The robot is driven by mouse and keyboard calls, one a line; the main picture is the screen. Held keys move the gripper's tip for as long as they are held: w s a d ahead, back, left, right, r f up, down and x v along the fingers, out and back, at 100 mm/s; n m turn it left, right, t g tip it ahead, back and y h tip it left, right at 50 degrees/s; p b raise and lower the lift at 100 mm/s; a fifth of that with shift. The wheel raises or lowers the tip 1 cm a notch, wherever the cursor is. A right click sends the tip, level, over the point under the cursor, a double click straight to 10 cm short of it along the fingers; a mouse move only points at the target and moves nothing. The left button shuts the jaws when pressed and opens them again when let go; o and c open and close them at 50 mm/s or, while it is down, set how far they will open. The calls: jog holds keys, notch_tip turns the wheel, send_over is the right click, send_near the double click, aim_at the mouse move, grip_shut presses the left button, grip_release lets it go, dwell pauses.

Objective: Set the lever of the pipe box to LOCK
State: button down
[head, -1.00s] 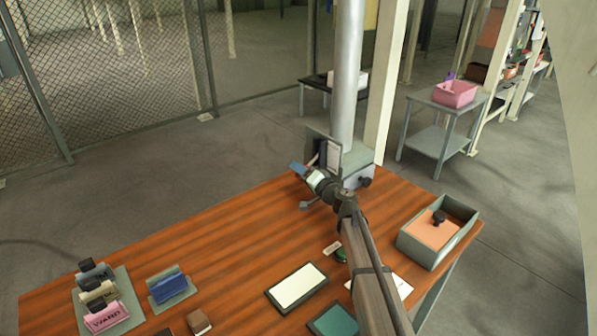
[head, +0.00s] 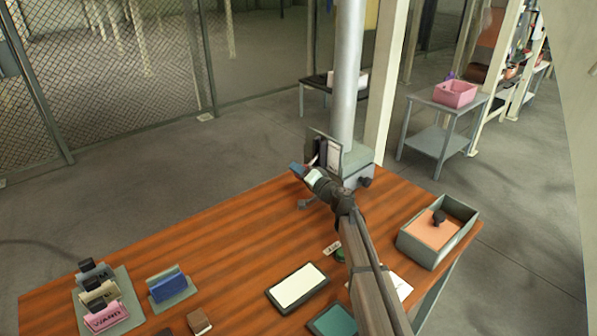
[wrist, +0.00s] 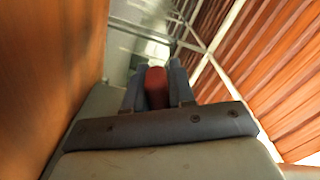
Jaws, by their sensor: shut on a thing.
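The pipe box (head: 358,170) is a grey box at the foot of the vertical metal pipe, at the far edge of the wooden table. A raised grey panel and a pale plate stand at its left side. My gripper (head: 304,170) is at that left side, with its blue finger showing. In the wrist view my gripper (wrist: 156,80) is shut on a red piece (wrist: 156,88), which looks like the lever's handle. The rest of the lever and any LOCK marking are hidden or too small to read.
A grey tray with an orange pad (head: 429,232) stands at the table's right. A white panel (head: 297,287), a blue holder (head: 170,286) and a rack of tags (head: 103,300) lie nearer. The table's middle left is clear.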

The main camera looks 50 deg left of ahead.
jog(key=shift+r, duration=0.15)
dwell(0.3)
notch_tip(320, 180, up, 9)
jog(key=m, duration=1.2)
jog(key=shift+w, duration=0.1)
jog(key=c, duration=1)
grip_release()
jog(key=shift+c, duration=0.2)
jog(key=shift+d, duration=0.1)
jog(key=d, duration=1.3)
jog(key=shift+d, duration=0.3)
